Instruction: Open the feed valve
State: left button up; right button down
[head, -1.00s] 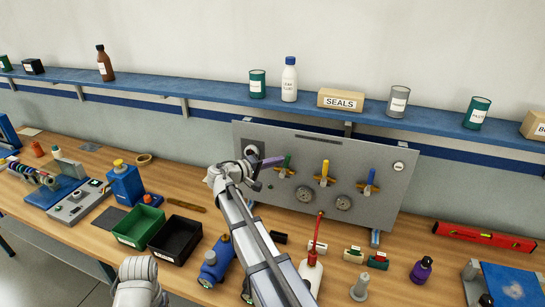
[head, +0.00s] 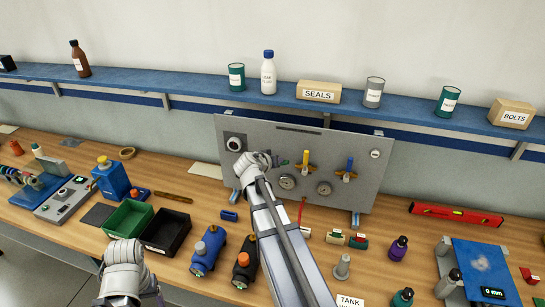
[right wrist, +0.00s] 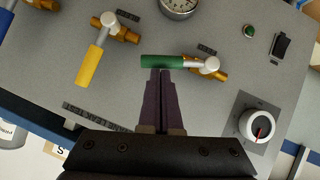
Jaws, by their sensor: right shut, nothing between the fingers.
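The grey valve panel (head: 215,175) stands at the back of the bench and carries three valve levers. In the right wrist view the green lever (right wrist: 160,61) lies across the picture, turned well away from the line of the yellow lever (right wrist: 95,65). The yellow lever (head: 307,158) and the blue lever (head: 349,164) stand upright. My right gripper (right wrist: 160,72) is shut and empty, its purple fingertips at the side of the green handle; I cannot tell if they touch.
A white round knob (right wrist: 257,125) and gauges (head: 287,182) are on the panel. The bench holds a green bin (head: 128,219), a black bin (head: 166,232), a blue pump (head: 208,250) and a red level (head: 455,214). A shelf (head: 200,88) runs above.

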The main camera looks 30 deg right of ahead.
jog(key=shift+s+d+f+m+t+y+b, duration=0.25)
jog(key=shift+s+f+m+t, duration=0.1)
jog(key=shift+f, duration=0.1)
jog(key=shift+s+d+f+m+t+y+b, duration=0.15)
jog(key=shift+s+f+m+t+y+b, duration=0.1)
jog(key=shift+f+m+t, duration=0.15)
jog(key=shift+f, duration=0.2)
jog(key=shift+d+f, duration=0.1)
jog(key=shift+d, duration=0.05)
jog(key=shift+s, duration=0.1)
jog(key=shift+r+p, duration=0.5)
jog(key=shift+r, duration=0.25)
jog(key=d+r+p+v, duration=0.1)
jog(key=p+v, duration=0.7)
jog(key=v, duration=0.4)
jog(key=shift+r, duration=0.3)
jog(key=shift+d, duration=0.1)
